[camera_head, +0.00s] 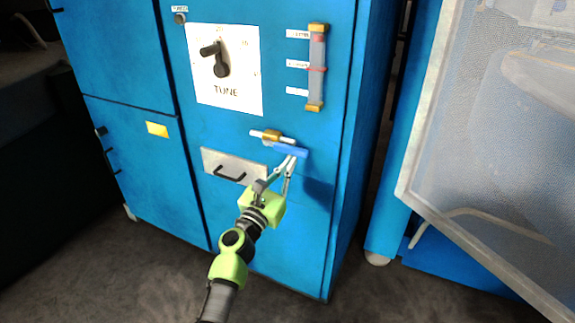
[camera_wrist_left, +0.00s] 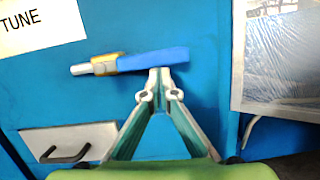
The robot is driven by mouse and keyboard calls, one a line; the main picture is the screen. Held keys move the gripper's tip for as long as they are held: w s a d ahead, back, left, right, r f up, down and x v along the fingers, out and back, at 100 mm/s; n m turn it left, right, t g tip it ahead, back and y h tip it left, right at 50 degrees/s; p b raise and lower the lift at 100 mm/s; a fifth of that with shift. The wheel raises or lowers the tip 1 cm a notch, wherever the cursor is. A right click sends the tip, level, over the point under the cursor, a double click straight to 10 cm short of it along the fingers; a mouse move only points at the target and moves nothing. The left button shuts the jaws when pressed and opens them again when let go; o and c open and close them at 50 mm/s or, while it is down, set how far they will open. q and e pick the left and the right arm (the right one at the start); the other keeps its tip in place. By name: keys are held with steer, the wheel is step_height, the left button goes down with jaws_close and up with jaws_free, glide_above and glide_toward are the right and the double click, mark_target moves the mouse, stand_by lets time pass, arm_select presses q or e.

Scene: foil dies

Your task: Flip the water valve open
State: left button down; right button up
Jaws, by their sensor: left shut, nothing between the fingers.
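The water valve is a brass body (camera_head: 271,136) on a short white pipe, with a blue lever handle (camera_head: 290,149) that points right, nearly along the pipe. It is mounted on the front of a blue cabinet (camera_head: 285,220). The brass body (camera_wrist_left: 104,63) and blue handle (camera_wrist_left: 150,60) also show in the left wrist view. My left gripper (camera_head: 291,158) is shut, with nothing between its fingers. In the left wrist view its fingertips (camera_wrist_left: 159,73) are at the lower edge of the handle; I cannot tell whether they touch it. My right gripper is not in view.
A white TUNE plate with a black knob (camera_head: 221,68) is above left of the valve. A flow tube (camera_head: 317,70) is above right. A metal plate with a black pull handle (camera_head: 232,166) is at lower left. A mesh-like framed panel (camera_head: 490,120) stands at the right.

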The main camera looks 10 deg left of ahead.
arm_select(q)
steer(key=shift+r, duration=0.2)
stand_by(0.3)
steer(key=v, duration=1.2)
steer(key=shift+f, duration=0.15)
